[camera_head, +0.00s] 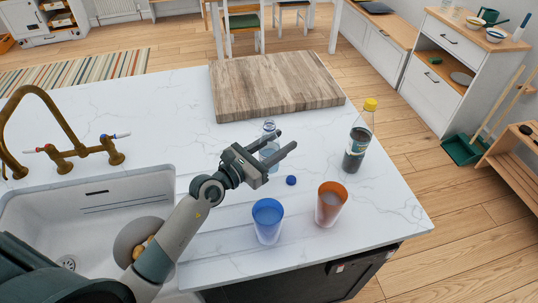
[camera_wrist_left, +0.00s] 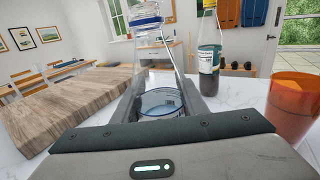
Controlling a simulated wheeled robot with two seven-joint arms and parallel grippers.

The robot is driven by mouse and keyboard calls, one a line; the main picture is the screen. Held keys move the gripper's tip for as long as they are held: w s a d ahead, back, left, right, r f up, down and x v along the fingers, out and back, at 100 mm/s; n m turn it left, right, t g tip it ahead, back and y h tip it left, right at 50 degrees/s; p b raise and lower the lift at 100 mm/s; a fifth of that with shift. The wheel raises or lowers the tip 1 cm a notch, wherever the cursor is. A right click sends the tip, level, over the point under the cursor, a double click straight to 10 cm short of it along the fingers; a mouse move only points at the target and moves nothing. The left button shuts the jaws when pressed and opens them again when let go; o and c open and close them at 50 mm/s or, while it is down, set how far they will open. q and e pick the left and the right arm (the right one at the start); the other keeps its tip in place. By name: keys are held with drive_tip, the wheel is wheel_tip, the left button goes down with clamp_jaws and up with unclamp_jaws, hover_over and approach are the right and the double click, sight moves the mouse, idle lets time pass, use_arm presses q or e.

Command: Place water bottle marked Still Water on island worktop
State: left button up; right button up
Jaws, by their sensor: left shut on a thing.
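The clear water bottle (camera_head: 269,148) has a bluish label and is upright at the middle of the white marble island worktop (camera_head: 385,205). My left gripper (camera_head: 286,141) is shut on it, one finger on each side. In the left wrist view the bottle (camera_wrist_left: 147,22) rises between the fingers, with its round lower part (camera_wrist_left: 160,102) close to the palm. The label's words are too small to read. I cannot tell whether its base touches the worktop. My right gripper is in neither view.
A dark bottle with a yellow cap (camera_head: 357,147), a blue cup (camera_head: 267,219), an orange cup (camera_head: 330,204) and a loose blue cap (camera_head: 291,180) stand nearby. A wooden board (camera_head: 275,85) lies behind. The sink (camera_head: 85,210) and brass tap (camera_head: 60,120) are left.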

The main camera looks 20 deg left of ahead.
sight(269, 147)
use_arm(q)
drive_tip(key=shift+s+a+f, duration=0.2)
drive_tip(key=shift+a+f, duration=0.25)
drive_tip(key=shift+a, duration=0.3)
drive_tip(key=shift+s+a+f, duration=0.2)
drive_tip(key=shift+a+f, duration=0.2)
drive_tip(key=shift+a, duration=0.3)
drive_tip(key=shift+f, duration=0.1)
drive_tip(key=shift+f+b, duration=0.5)
drive_tip(key=shift+f, duration=1.45)
drive_tip(key=o, duration=1.2)
drive_tip(key=shift+f, duration=0.1)
drive_tip(key=shift+o, duration=0.2)
drive_tip(key=shift+r, duration=0.2)
